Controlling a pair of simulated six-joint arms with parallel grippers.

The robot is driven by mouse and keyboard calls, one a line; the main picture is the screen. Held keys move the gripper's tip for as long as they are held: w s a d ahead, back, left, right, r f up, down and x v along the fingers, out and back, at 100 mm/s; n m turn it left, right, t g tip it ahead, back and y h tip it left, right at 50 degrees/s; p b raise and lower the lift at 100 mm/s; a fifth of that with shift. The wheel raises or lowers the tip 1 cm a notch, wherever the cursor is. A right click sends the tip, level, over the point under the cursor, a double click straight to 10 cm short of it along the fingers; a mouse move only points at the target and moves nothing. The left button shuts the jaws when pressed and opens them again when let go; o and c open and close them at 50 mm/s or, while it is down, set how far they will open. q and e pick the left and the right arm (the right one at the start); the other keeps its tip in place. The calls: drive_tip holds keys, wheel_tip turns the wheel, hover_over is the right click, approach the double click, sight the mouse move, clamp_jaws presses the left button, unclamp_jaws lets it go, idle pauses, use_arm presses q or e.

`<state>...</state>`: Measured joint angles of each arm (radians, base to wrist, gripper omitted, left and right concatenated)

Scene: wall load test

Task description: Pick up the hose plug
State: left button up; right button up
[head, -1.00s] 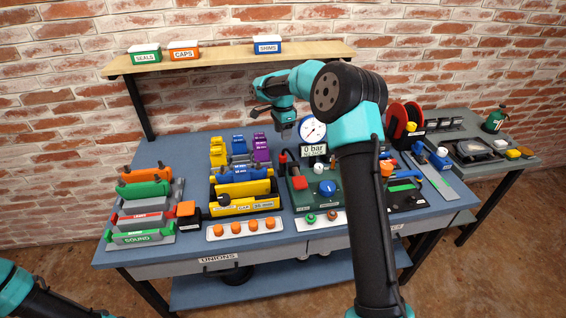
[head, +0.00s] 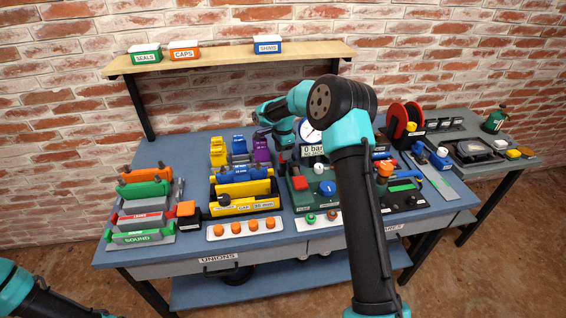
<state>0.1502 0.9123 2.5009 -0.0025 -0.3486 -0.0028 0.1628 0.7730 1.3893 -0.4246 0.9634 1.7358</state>
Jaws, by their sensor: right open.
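My right gripper (head: 284,151) hangs at the back left corner of the green test box (head: 318,205), with its jaws open. A small red-and-black piece (head: 284,158), which may be the hose plug, sits at that corner. The gripper is right over or around it and hides part of it; I cannot tell whether they touch. My right arm crosses the middle of the picture and covers part of the bench. Only links of my left arm show at the lower left; its gripper is out of view.
The pressure gauge (head: 306,133) and its display (head: 312,150) stand close to the right of the gripper. Purple blocks (head: 261,151) stand to its left. Yellow and blue holders (head: 245,190) are in front left. The shelf (head: 215,62) runs above the bench.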

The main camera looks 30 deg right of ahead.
wheel_tip(320, 180, down, 5)
drive_tip(key=shift+s, duration=0.1)
idle(0.6)
drive_tip(key=c, duration=0.8)
